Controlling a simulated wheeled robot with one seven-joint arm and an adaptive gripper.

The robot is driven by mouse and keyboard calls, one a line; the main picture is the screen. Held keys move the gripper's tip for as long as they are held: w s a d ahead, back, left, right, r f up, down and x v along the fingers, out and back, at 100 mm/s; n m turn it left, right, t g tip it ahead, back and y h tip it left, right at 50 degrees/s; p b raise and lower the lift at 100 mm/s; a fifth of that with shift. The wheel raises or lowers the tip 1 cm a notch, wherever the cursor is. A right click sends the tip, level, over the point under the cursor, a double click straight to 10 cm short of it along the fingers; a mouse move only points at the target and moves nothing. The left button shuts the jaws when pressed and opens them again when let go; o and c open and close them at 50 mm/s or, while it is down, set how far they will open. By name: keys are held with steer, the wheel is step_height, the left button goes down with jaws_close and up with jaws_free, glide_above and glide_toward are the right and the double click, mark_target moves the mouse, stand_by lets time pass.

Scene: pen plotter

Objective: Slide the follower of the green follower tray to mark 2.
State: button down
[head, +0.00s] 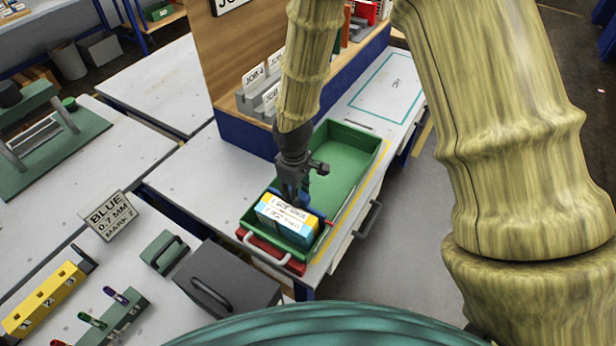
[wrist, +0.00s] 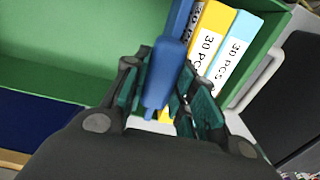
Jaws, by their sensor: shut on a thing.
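The green follower tray (head: 352,148) is a long open bin on the white bench in the head view. Labelled boxes, yellow and light blue (head: 290,221), stand together at its near end. The blue follower (head: 311,210) is against their far side, mostly hidden by my gripper. In the wrist view, my gripper (wrist: 165,100) is shut on the follower's blue upright handle (wrist: 166,72), beside a yellow box (wrist: 211,40) and a light blue box (wrist: 240,50). The tray's far part is empty. I cannot read any marks on the tray.
A sign (head: 110,215) reads BLUE 0.7 MM MARK 2. A dark grey box (head: 225,287), a yellow rack (head: 45,298) and a green pen rack (head: 118,318) stand at the lower left. A wooden panel (head: 228,60) and job-card holder (head: 262,92) rise beyond the tray.

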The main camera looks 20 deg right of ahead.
steer(key=shift+s+a, duration=1)
steer(key=c, duration=1.2)
jaws_free()
steer(key=shift+o, duration=0.2)
steer(key=shift+w, duration=0.1)
steer(key=shift+r, duration=0.6)
step_height(320, 180, up, 11)
steer(key=shift+f, duration=0.15)
